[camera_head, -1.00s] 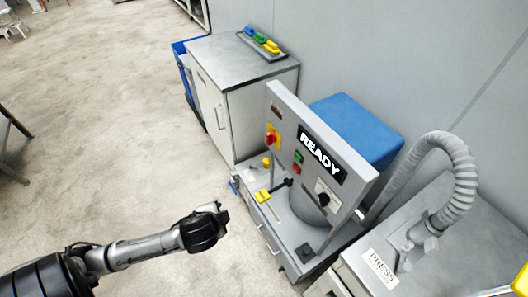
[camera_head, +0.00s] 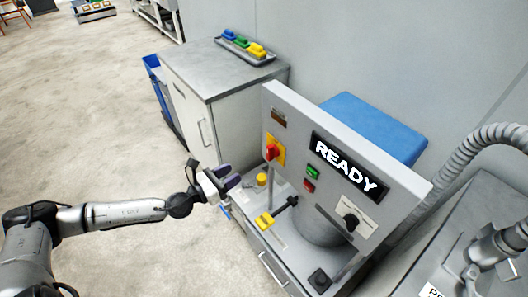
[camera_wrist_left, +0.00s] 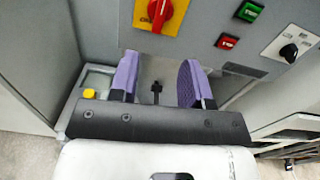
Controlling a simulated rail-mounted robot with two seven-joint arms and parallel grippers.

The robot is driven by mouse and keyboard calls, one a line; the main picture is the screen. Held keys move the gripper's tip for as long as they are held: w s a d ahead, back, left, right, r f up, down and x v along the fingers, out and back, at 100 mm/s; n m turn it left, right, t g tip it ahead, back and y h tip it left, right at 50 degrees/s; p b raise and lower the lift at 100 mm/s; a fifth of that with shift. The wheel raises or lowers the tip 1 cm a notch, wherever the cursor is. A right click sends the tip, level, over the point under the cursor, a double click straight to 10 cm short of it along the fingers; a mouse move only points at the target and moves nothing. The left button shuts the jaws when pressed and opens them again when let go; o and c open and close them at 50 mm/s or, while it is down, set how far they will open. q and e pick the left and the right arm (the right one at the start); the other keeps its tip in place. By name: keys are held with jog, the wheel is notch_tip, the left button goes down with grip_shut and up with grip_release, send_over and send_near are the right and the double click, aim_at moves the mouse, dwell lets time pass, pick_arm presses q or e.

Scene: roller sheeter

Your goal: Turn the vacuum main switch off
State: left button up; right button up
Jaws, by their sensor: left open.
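The vacuum main switch looks to be the red rotary knob on a yellow plate (camera_head: 273,151), at the left side of the grey control panel (camera_head: 300,125). In the left wrist view the red knob (camera_wrist_left: 161,12) is at the top, cut by the frame edge, with its handle near upright and slightly tilted. My left gripper (camera_head: 226,176) is open and empty, with purple finger pads. It is left of the panel and a little below the knob, apart from it. In the left wrist view its fingers (camera_wrist_left: 158,82) point toward the panel below the knob. My right gripper is not in view.
Green (camera_head: 313,172) and red (camera_head: 309,186) buttons, a black knob (camera_head: 351,221) and a READY display (camera_head: 346,165) are on the panel. A grey cabinet (camera_head: 228,68) stands behind. Open floor lies left.

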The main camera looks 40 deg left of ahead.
aim_at(267, 153)
pick_arm(q)
jog(key=shift+m, duration=0.5)
jog(key=w+d, duration=0.1)
jog(key=w, duration=0.3)
jog(key=w+d, duration=0.1)
jog(key=w, duration=0.8)
jog(key=shift+w+d+p, duration=0.3)
jog(key=shift+d, duration=0.1)
jog(key=shift+c, duration=0.4)
grip_shut()
